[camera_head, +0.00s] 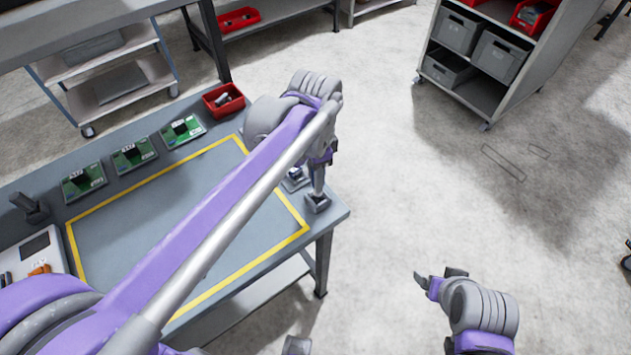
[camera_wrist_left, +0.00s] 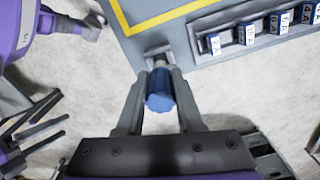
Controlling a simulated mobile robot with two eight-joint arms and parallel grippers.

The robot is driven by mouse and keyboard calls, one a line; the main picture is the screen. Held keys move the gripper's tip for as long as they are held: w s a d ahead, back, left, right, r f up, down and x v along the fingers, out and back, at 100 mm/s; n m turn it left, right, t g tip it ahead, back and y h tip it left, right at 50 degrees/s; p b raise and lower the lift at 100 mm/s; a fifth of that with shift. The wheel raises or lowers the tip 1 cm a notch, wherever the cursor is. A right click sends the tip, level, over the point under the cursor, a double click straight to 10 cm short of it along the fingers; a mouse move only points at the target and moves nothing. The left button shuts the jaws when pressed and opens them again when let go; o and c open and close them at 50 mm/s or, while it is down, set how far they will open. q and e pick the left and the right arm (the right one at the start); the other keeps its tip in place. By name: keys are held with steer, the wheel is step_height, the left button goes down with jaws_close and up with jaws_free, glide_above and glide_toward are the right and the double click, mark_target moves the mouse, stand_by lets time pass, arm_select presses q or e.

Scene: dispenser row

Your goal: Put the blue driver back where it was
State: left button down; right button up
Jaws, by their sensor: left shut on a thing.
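The blue driver (camera_wrist_left: 160,92) is between the fingers of my left gripper (camera_wrist_left: 156,95), its rounded blue end facing the wrist camera. Beyond it, a small grey holder (camera_wrist_left: 158,53) sits at the table's edge. In the head view my left arm reaches across the table, and the left gripper (camera_head: 318,178) points down just over the grey holder (camera_head: 317,204) at the near right corner. I cannot tell whether the driver's tip is in the holder. My right gripper (camera_head: 438,277) is open and empty over the floor, right of the table.
The table (camera_head: 333,212) has a yellow-outlined area (camera_head: 105,240), green boards (camera_head: 133,155) and a red bin (camera_head: 223,100). In the left wrist view a tray (camera_wrist_left: 229,50) holds several small blue-and-white boxes (camera_wrist_left: 247,34) beside the holder. A shelf unit (camera_head: 505,92) stands at the back right. Open floor lies right.

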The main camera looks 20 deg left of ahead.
arm_select(q)
steer(key=shift+f, duration=1.3)
steer(key=c, duration=0.5)
jaws_free()
steer(key=shift+c, duration=0.2)
step_height(320, 180, up, 12)
steer(key=shift+f+p, duration=0.15)
steer(key=shift+p, duration=0.2)
steer(key=shift+s+a, duration=0.15)
steer(key=s+a+f+n+t, duration=0.2)
steer(key=s+f+n, duration=0.1)
steer(key=s+f, duration=0.1)
steer(key=s+a+f+n+t, duration=0.1)
steer(key=s+a+f+n, duration=0.1)
steer(key=s+f+n, duration=0.2)
steer(key=s+a+f+n+t, duration=0.2)
steer(key=s+f+n, duration=0.1)
steer(key=f, duration=0.5)
steer(key=shift+s+n+t, duration=0.3)
steer(key=shift+s, duration=0.45)
